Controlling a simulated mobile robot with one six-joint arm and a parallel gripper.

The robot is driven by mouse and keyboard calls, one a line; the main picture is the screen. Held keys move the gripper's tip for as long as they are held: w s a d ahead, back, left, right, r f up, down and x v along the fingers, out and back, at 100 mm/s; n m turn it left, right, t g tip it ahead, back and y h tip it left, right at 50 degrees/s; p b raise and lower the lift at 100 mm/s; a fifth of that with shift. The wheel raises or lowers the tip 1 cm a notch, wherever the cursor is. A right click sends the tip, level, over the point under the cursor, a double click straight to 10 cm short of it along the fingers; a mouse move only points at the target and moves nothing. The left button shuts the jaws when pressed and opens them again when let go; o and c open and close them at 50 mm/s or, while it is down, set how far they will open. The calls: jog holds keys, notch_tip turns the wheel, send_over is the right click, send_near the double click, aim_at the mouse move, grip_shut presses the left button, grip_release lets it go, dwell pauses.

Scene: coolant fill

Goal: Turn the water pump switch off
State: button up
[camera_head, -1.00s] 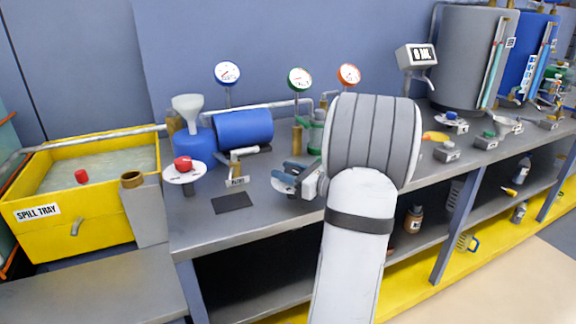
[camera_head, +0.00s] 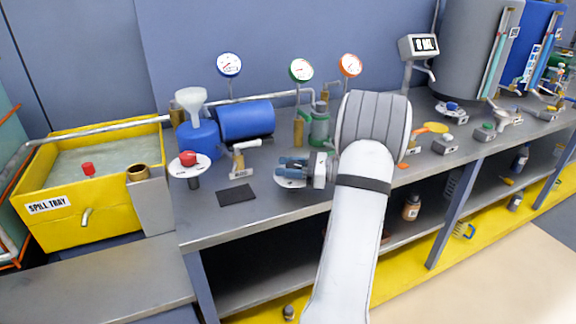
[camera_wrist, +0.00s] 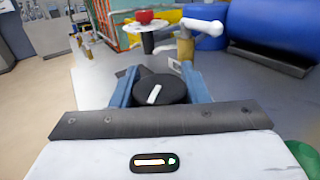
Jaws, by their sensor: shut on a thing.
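A black rotary knob (camera_wrist: 160,90) with a white pointer line sits between the blue fingers of my gripper (camera_wrist: 157,88) in the wrist view. The pointer slants slightly to the right at its top. In the head view my gripper (camera_head: 291,165) is low over the bench, above a white round dial plate (camera_head: 290,183); the knob is mostly hidden there by the fingers. My gripper is shut on the knob. No label on this switch can be read.
A red knob on a white disc (camera_head: 190,168), a lever valve (camera_head: 240,160), a blue tank (camera_head: 245,120) and a green fitting (camera_head: 320,130) stand near. A dark pad (camera_head: 237,195) lies left of my gripper. The yellow spill tray (camera_head: 88,220) is at far left.

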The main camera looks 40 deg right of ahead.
jog(key=o, duration=1)
jog(key=v, duration=0.8)
jog(key=shift+a+p, duration=0.1)
jog(key=shift+p, duration=0.25)
